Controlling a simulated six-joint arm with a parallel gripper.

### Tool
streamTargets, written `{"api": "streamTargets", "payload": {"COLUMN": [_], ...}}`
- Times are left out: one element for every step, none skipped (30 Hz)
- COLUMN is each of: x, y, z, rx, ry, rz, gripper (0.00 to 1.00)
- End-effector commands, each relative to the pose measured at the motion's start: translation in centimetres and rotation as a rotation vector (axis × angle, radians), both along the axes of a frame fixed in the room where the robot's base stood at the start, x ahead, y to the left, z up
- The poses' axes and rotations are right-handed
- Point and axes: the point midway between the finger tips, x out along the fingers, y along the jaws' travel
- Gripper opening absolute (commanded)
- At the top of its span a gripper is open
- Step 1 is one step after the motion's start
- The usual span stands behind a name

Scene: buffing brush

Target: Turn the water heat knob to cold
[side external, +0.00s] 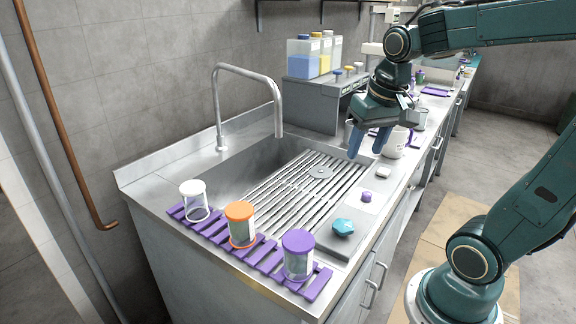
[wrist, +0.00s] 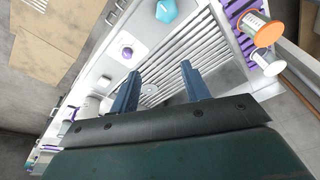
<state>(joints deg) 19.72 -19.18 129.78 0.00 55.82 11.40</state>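A small purple knob (side external: 366,197) stands on a white plate at the front right edge of the sink counter. It also shows in the wrist view (wrist: 127,51), left of my fingers. A teal, faceted, knob-like piece (side external: 343,227) sits on the counter nearer the side camera, and at the top of the wrist view (wrist: 167,11). No label is readable, so I cannot tell which one sets the water heat or where cold is. My gripper (side external: 368,148) is open and empty, above the counter near the sink's right end. Its two blue fingers (wrist: 160,72) are apart, touching neither knob.
The metal sink (side external: 215,184) has a slatted grate and a tall bent faucet (side external: 279,110). A purple slatted rack (side external: 265,262) holds jars with white, orange and purple lids. A white pot (side external: 393,145) and a small white block (side external: 384,172) stand near my gripper.

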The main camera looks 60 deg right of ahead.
Motion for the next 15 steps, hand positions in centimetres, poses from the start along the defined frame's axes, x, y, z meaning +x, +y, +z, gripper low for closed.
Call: {"api": "streamTargets", "payload": {"x": [0.5, 0.7, 1.0, 1.2, 1.4, 1.6, 1.7, 1.8, 1.9, 1.9, 2.0, 2.0, 2.0, 2.1, 2.0], "y": [-1.2, -1.8, -2.7, -3.4, -4.1, -5.0, -5.7, -6.4, -7.3, -7.9, -8.5, -9.2, -9.7, -10.1, -10.7], "z": [-0.4, -0.6, -0.8, -1.0, -1.3, -1.6, -1.9, -2.2, -2.5, -2.8, -3.0, -3.4, -3.6, -3.8, -4.0], "rx": [0.013, 0.021, 0.03, 0.038, 0.047, 0.056, 0.064, 0.072, 0.082, 0.09, 0.096, 0.104, 0.11, 0.115, 0.121], "ry": [0.025, 0.038, 0.054, 0.065, 0.076, 0.093, 0.104, 0.115, 0.129, 0.14, 0.148, 0.159, 0.167, 0.173, 0.181], "rz": [-0.052, -0.083, -0.122, -0.151, -0.182, -0.221, -0.25, -0.28, -0.315, -0.342, -0.366, -0.395, -0.416, -0.433, -0.453], "gripper": [0.47, 0.47, 0.47, 0.47, 0.47, 0.47, 0.47, 0.47, 0.47, 0.47, 0.47, 0.47, 0.47, 0.47, 0.47]}}
